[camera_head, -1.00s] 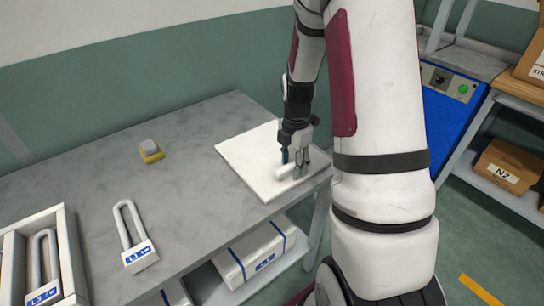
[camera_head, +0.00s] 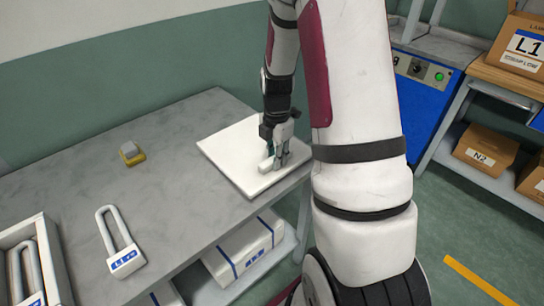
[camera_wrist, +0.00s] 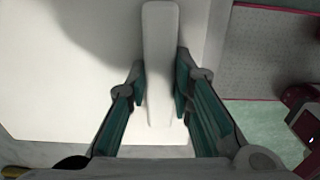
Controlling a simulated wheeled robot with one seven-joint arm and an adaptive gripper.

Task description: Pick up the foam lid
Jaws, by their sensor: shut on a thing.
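The foam lid (camera_head: 235,150) is a flat white slab lying on the grey table near its right end. A raised white bar-shaped handle on its top (camera_wrist: 160,60) shows in the wrist view, between my two fingers. My gripper (camera_head: 279,160) is over the lid's right part, pointing down, and is shut on this handle. In the wrist view my gripper (camera_wrist: 160,95) has a teal pad on each side of the bar. The lid appears to rest on the table; I cannot tell any gap beneath it.
A yellow and grey block (camera_head: 131,153) and a white padlock-shaped piece (camera_head: 120,245) lie on the grey table (camera_head: 180,190). A tray (camera_head: 50,250) stands at the left. White boxes (camera_head: 245,250) sit on the shelf below. Shelving with cartons (camera_head: 487,148) is at the right.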

